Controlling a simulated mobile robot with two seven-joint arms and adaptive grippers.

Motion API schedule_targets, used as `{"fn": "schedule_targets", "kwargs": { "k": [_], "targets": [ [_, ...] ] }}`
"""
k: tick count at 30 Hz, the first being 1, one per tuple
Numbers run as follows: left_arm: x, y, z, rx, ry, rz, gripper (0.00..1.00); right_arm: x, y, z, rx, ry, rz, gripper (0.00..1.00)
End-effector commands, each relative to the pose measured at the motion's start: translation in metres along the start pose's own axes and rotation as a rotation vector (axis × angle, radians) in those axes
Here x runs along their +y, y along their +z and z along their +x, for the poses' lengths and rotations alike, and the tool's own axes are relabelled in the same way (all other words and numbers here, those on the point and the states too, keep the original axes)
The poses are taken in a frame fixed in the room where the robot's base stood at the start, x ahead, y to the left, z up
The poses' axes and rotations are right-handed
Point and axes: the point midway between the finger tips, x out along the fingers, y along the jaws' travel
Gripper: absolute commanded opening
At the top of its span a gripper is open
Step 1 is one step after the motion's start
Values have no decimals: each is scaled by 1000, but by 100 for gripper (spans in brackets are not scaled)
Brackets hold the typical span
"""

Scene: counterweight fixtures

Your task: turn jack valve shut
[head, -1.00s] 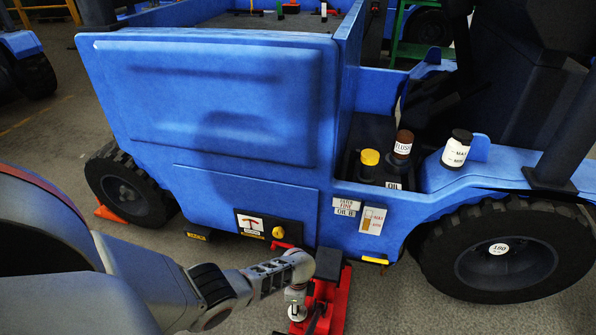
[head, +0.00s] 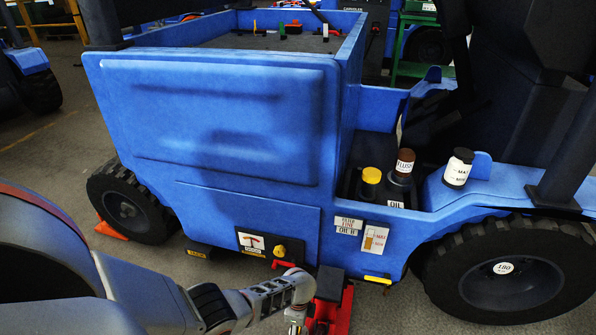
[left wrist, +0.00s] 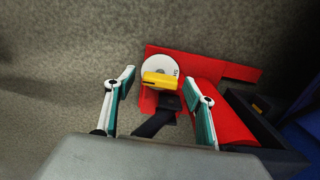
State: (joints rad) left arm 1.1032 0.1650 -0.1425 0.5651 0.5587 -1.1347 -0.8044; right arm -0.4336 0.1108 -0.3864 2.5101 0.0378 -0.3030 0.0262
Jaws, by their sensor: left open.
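The red jack (head: 343,310) sits on the floor at the vehicle's lower edge; it also shows in the left wrist view (left wrist: 222,128). The jack valve (left wrist: 159,79) is a yellow bar on a white round dial with markings. The bar lies roughly crosswise between my fingers. My left gripper (left wrist: 162,82) is open, one finger on each side of the valve, with gaps visible; I cannot tell the height between them. In the head view my left gripper (head: 297,327) is cut by the bottom edge and the valve is hidden. My right gripper is not in view.
The blue vehicle (head: 215,120) stands just behind the jack. Its lower panel has a yellow knob (head: 279,250). A yellow-capped container (head: 371,176), a brown-capped bottle (head: 404,163) and a white bottle (head: 458,168) stand on it. A large tyre (head: 505,270) is at right.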

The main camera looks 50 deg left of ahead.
Motion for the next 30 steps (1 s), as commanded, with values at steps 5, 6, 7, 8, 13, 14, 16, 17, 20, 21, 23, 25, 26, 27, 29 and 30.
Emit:
{"fn": "schedule_targets", "kwargs": {
  "k": [5,6,7,8,13,14,16,17,20,21,23,25,26,27,29,30],
  "targets": [
    [0,-1,-3,3,-1,0,54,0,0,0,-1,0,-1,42],
    [0,-1,-5,3,0,0,54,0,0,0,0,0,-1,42],
    [-1,-2,-7,4,-1,0,54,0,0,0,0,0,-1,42],
    [-1,-2,-9,4,-1,-1,54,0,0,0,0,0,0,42],
    [0,-2,-24,4,-1,0,54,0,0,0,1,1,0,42],
    [0,-1,-27,3,-2,1,54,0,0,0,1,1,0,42],
    [0,-1,-34,3,-3,0,54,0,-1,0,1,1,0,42],
    [0,-1,-38,3,-2,0,54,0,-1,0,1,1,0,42],
    [-1,-1,-51,3,-2,0,54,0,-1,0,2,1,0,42],
    [0,0,-56,2,-2,1,54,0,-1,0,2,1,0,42],
    [-1,0,-65,2,-4,0,54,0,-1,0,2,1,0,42],
    [0,0,-75,2,-2,-1,54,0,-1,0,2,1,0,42],
    [-1,0,-80,2,-2,-1,54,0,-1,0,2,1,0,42],
    [-1,0,-86,2,-3,0,54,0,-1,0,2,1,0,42],
    [0,0,-93,1,-2,0,54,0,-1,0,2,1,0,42],
    [0,0,-99,2,-2,0,54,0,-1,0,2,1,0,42]
  ]
}}
